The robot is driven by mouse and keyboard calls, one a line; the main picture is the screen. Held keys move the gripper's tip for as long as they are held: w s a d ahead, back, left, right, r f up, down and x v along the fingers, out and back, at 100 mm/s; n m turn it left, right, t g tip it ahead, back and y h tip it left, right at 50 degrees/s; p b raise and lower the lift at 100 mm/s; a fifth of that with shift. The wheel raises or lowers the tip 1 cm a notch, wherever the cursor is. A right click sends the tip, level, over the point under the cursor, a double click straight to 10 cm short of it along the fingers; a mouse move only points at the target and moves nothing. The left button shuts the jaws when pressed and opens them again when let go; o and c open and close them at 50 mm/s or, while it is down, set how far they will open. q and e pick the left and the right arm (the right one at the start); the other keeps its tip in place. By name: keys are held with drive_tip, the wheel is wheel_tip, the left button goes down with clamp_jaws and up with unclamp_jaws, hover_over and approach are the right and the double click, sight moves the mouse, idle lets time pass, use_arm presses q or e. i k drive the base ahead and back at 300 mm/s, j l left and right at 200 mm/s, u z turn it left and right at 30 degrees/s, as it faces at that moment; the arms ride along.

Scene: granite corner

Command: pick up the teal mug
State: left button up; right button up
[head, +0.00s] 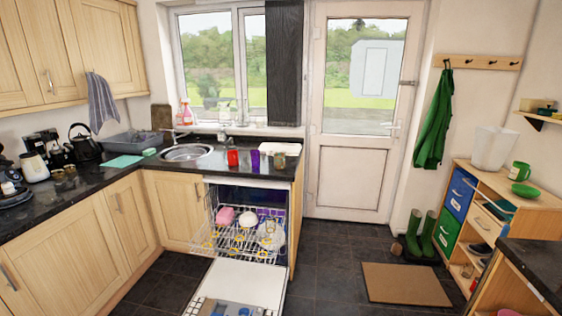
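I cannot make out a clearly teal mug. A green mug (519,171) stands upright on top of the wooden cabinet (484,170) at the right, behind a green bowl (525,190). A red cup (233,157) and a purple cup (255,160) stand on the dark counter beside the sink. A small dark teal or green item (545,111) sits on the wall shelf at the far right, too small to tell what it is. Neither of my grippers is in view.
The dishwasher (243,285) is open, its door lowered and its rack (215,240) pulled out, holding pink and white dishes. A doormat (405,284) and green boots (421,235) are on the floor. Another dark counter (540,268) juts in at lower right. The floor between is clear.

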sight(279, 159)
drive_tip(key=i+l+u, duration=0.1)
drive_tip(key=i+l, duration=0.3)
drive_tip(key=l, duration=0.25)
drive_tip(key=i+l+u, duration=0.35)
drive_tip(key=i+l, duration=0.5)
drive_tip(key=l, duration=0.15)
drive_tip(key=i+l+u, duration=0.2)
drive_tip(key=i+l, duration=0.3)
drive_tip(key=i, duration=0.15)
